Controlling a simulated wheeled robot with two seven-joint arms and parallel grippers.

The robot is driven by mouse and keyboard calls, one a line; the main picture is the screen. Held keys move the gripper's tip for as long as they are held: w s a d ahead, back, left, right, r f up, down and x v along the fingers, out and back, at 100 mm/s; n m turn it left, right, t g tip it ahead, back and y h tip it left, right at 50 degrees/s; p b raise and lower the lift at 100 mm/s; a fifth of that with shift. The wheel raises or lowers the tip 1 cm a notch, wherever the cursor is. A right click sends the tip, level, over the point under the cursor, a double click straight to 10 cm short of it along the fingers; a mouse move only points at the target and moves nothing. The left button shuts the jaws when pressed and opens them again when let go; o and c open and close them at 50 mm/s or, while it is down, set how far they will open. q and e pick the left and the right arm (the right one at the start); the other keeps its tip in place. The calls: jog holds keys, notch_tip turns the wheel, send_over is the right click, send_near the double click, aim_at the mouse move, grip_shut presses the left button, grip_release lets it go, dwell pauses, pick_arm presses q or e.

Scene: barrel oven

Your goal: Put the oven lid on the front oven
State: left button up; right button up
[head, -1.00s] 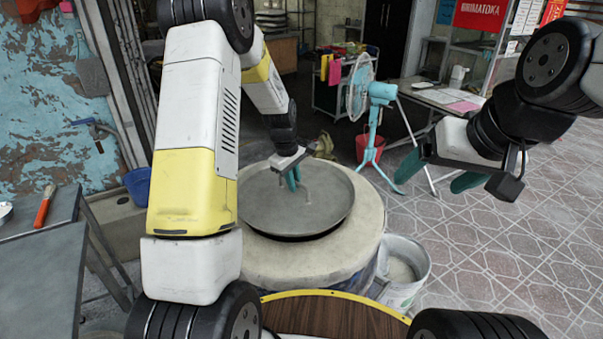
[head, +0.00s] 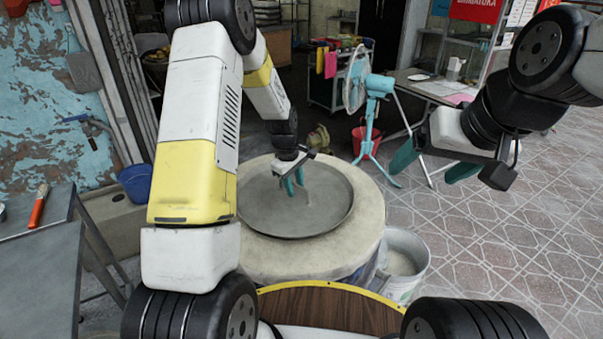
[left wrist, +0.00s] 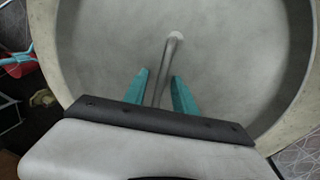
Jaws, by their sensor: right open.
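The round grey metal oven lid (head: 262,212) lies flat in the round top opening of the front oven, inside its pale rim (head: 362,232). A bar handle (head: 309,192) stands up from the lid; in the left wrist view it (left wrist: 169,65) runs between the teal fingers. My left gripper (head: 291,184) is low over the lid, with one finger on each side of the handle and small gaps beside it. In the left wrist view its fingers (left wrist: 162,82) look apart. My right gripper (head: 432,166) is open and empty in the air, to the right of the oven.
A white bucket (head: 407,264) stands right of the oven. A teal fan (head: 370,105) and a red bucket (head: 365,141) are behind it. A grey table (head: 40,265) is at the left, with a blue bucket (head: 135,183) near the wall. The tiled floor at the right is clear.

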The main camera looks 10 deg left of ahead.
aim_at(290, 199)
pick_arm(q)
jog(key=s+a+r+m+t, duration=0.15)
jog(key=s+r, duration=0.25)
jog(key=r, duration=0.7)
jog(key=s+r+m, duration=0.2)
jog(key=s+r, duration=0.2)
jog(key=r, duration=0.6)
jog(key=s+r+m+t, duration=0.1)
jog(key=s+r+m, duration=0.3)
jog(key=s, duration=0.7)
jog(key=s+r+m+t+h, duration=0.1)
jog(key=s+r+m, duration=0.3)
jog(key=s, duration=0.7)
jog(key=shift+r+t, duration=0.15)
jog(key=shift+t, duration=0.3)
